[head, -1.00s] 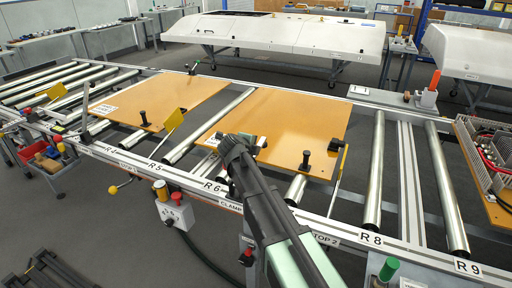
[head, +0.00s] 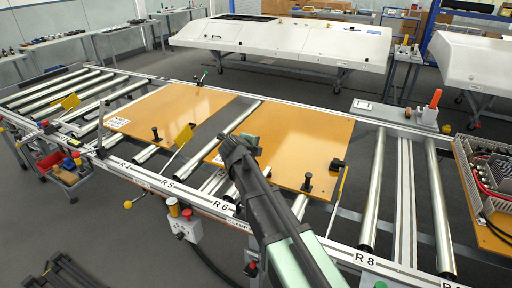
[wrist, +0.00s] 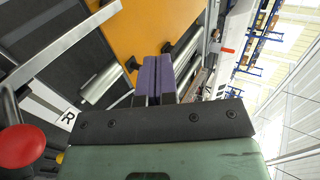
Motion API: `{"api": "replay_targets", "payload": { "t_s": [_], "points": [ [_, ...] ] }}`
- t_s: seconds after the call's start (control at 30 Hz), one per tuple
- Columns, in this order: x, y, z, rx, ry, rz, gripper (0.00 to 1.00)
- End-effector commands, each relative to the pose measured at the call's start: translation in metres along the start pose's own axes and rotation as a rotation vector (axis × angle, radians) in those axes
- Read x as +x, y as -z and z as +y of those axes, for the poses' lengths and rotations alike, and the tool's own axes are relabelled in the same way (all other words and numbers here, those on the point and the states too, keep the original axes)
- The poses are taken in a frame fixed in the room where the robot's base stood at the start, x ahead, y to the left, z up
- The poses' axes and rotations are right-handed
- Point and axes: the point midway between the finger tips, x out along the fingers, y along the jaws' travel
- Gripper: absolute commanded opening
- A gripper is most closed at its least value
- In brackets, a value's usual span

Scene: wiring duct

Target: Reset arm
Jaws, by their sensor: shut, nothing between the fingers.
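My gripper (head: 240,148) is at the end of my dark and pale-green arm, which reaches in from the bottom of the head view. It appears in front of the right orange board (head: 300,135); its exact height above it cannot be told. In the wrist view the two purple fingers (wrist: 156,72) are pressed side by side with nothing between them. The left orange board (head: 165,112) lies on the rollers to the left. Part of the rollers and the right board's near left corner are hidden behind my gripper.
A control box (head: 186,229) with a red button hangs at the front rail. A crate (head: 487,165) stands at the right. The rollers (head: 373,195) near R 8 are bare.

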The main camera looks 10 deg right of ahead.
Motion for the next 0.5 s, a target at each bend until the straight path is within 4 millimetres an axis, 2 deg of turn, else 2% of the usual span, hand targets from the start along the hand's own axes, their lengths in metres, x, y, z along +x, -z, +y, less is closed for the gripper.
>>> {"api": "replay_targets", "payload": {
  "t_s": [0.03,0.07,0.43,0.5],
  "points": [
    [-0.0090,0.0002,-0.0107,0.000,0.000,0.000,0.00],
    [-0.0103,0.0002,-0.0117,0.000,0.000,0.000,0.00],
    [-0.0100,0.0000,-0.0097,0.004,0.000,0.000,0.00],
    [-0.0101,-0.0061,-0.0130,0.021,0.018,-0.036,0.00]
  ]
}}
